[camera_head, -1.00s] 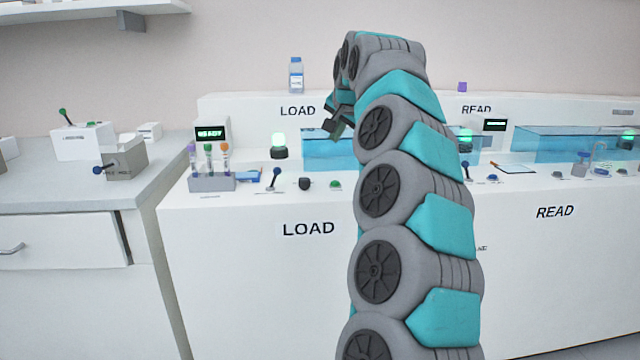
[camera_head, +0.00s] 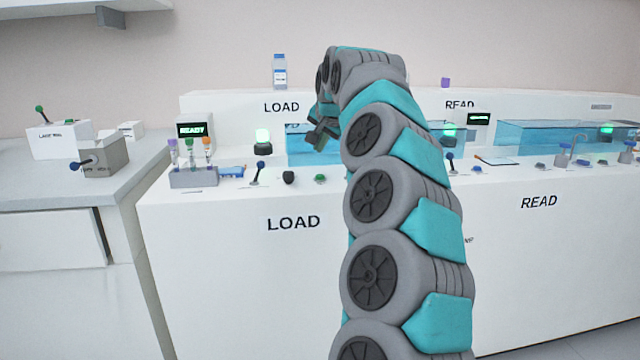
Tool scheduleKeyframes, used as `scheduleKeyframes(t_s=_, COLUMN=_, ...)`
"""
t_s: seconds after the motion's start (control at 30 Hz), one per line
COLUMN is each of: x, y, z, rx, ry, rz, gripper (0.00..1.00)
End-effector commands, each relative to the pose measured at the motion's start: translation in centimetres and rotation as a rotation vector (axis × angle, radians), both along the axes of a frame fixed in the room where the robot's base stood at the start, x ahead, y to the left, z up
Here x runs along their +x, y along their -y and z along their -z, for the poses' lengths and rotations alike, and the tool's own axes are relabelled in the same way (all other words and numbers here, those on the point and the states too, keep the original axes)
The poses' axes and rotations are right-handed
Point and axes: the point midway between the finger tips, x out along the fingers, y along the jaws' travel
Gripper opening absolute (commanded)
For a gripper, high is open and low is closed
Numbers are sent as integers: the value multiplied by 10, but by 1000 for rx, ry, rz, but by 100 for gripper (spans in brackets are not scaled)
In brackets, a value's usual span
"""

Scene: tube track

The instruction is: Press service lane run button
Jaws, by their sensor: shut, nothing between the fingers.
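No label that I can read says service lane, so I cannot tell which button is the service lane run button. A small green button (camera_head: 320,179) sits on the front ledge of the LOAD station, right of a black knob (camera_head: 289,177). My gripper (camera_head: 320,137) is small in view, in front of the LOAD tank, shut and empty. It is above and behind the LOAD green button in the picture and apart from it. My arm hides part of the middle ledge.
A rack of capped tubes (camera_head: 193,178), a READY display (camera_head: 193,130) and a blue-tipped lever (camera_head: 259,172) stand on the LOAD side. A side counter (camera_head: 40,190) with lever boxes is at left. Blue tanks (camera_head: 545,135) line the back right.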

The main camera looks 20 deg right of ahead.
Motion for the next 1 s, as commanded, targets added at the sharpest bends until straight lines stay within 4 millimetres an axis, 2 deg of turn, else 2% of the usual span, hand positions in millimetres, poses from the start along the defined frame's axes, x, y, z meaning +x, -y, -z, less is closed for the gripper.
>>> scheduleKeyframes(t_s=0.03, x=0, y=-1, z=12, rx=1, ry=1, rz=-2, gripper=0)
scheduleKeyframes(t_s=0.3, x=0, y=1, z=42, rx=1, ry=2, rz=1, gripper=0)
scheduleKeyframes(t_s=1.0, x=0, y=0, z=43, rx=0, ry=2, rz=1, gripper=0)
